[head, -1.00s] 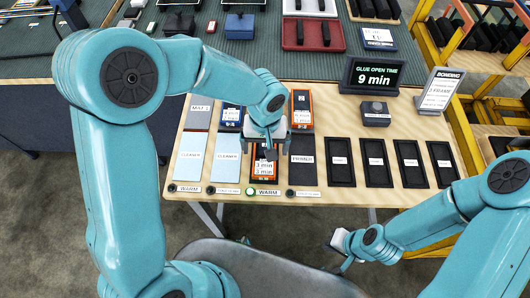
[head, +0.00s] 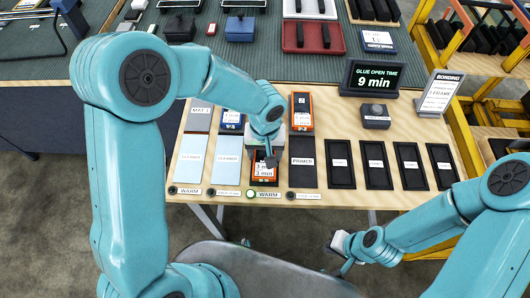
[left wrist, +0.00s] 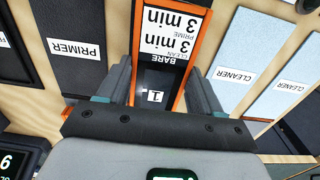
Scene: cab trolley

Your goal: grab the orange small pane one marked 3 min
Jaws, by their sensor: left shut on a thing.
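The orange-edged pane (head: 264,180) has a white label reading 3 min and lies near the front of the wooden table, between a cleaner pad and the primer pad. In the left wrist view the pane (left wrist: 176,38) shows two "3 min" lines, upside down, and the word BARE. My left gripper (head: 266,160) is over its far part, one finger along each long side, shut on it. The fingers hide part of it in the head view. My right gripper (head: 342,250) hangs in front of the table, away from the panes; its opening is unclear.
Another orange pane (head: 302,113) and a blue one (head: 231,122) lie behind. Pale blue cleaner pads (head: 228,160) are at left, the dark primer pad (head: 303,165) close at right, then several black trays (head: 377,165). A sign (head: 371,77) reads 9 min.

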